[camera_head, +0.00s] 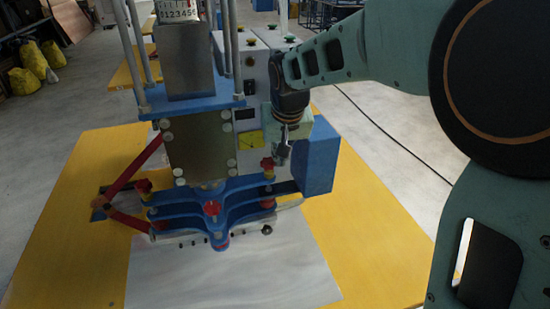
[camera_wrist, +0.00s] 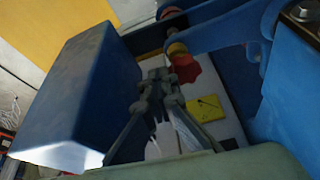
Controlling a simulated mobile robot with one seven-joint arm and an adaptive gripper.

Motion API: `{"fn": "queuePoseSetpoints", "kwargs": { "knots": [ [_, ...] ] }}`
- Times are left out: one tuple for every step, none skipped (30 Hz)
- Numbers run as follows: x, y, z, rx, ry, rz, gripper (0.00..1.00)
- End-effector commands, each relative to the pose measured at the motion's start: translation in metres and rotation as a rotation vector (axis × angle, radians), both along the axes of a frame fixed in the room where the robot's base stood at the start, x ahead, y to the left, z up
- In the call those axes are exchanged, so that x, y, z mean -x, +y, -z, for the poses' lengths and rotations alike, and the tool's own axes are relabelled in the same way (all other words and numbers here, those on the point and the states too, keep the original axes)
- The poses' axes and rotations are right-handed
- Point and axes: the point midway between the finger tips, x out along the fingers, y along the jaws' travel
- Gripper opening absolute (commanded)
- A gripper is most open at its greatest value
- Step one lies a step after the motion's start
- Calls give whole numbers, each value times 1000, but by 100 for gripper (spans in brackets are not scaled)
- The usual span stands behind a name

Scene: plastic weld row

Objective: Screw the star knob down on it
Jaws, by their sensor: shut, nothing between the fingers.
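My gripper (camera_head: 283,158) is shut and empty at the right side of the blue welding machine. A red star knob (camera_head: 267,164) sits just left of my fingertips, on a stud with a yellow collar at the rear right of the blue clamp frame (camera_head: 185,206). In the wrist view my shut fingertips (camera_wrist: 159,76) are beside the red star knob (camera_wrist: 186,69); I cannot tell whether they touch it. Other red knobs are on the frame, at the left (camera_head: 143,186) and front centre (camera_head: 211,208). Whether the near knob is fully down is not clear.
A blue box (camera_head: 320,160) stands close to the right of my gripper. A grey control cabinet with a yellow label (camera_head: 250,140) is behind it. The yellow table (camera_head: 375,235) has free room at the right. A red lever (camera_head: 130,170) is at the machine's left.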

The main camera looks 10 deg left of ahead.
Motion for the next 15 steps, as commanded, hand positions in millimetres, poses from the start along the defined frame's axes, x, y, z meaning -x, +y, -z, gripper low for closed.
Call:
{"fn": "queuePoseSetpoints", "kwargs": {
  "knots": [
    [1, 4, 4, -2, 1, 29, 0],
    [1, 4, 4, -3, 1, 52, 0],
    [1, 4, 4, -4, 0, 83, 0],
    [1, 4, 4, -4, -1, 107, 0],
    [0, 4, 4, -5, 0, 130, 0],
    [0, 3, 4, -4, -1, 162, 0],
    [0, 3, 4, -5, -2, 186, 0],
    [0, 3, 4, -5, -2, 210, 0],
    [0, 2, 4, -5, -1, 245, 0],
    [-1, 2, 4, -6, -2, 270, 0],
    [-1, 2, 4, -6, -4, 295, 0],
    [-1, 1, 3, -5, -3, 330, 0],
    [-1, 1, 3, -6, -3, 357, 0],
    [-2, 0, 3, -6, -2, 384, 0],
    [-2, -1, 3, -6, -5, 421, 0]
  ]
}}
